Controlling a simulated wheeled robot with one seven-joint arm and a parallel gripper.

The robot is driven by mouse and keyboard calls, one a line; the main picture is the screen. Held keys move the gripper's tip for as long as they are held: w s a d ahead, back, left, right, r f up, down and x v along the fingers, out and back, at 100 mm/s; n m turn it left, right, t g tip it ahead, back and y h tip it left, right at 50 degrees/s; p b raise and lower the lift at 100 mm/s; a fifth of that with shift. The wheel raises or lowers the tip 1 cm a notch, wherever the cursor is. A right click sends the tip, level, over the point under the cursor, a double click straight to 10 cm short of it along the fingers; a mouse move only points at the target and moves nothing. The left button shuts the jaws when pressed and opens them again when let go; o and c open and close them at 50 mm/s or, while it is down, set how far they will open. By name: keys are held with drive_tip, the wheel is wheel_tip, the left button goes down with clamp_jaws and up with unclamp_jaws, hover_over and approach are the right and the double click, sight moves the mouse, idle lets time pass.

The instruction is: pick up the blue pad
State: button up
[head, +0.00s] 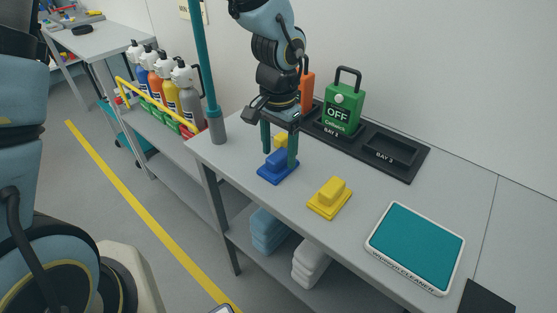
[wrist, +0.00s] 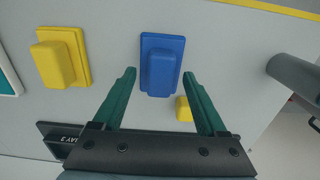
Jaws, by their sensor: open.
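The blue pad (head: 277,168) lies on the grey table, a flat blue base with a raised blue block on top. It also shows in the wrist view (wrist: 161,64), just beyond the fingertips. My gripper (head: 279,154) points down over the pad with its green fingers apart. In the wrist view my gripper (wrist: 159,72) is open and empty, its fingers toward either side of the pad's near end. Whether the fingers are level with the raised block I cannot tell.
A yellow pad (head: 329,198) lies to the right, and a small yellow block (head: 281,140) sits behind the blue pad. A green OFF device (head: 341,108) stands in a black tray (head: 413,171) at the back. A teal pole (head: 206,60) rises left. A teal-topped cleaner mat (head: 416,245) lies right.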

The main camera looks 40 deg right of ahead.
drive_tip(key=shift+f, duration=0.75)
drive_tip(key=shift+c, duration=0.3)
drive_tip(key=c, duration=0.9)
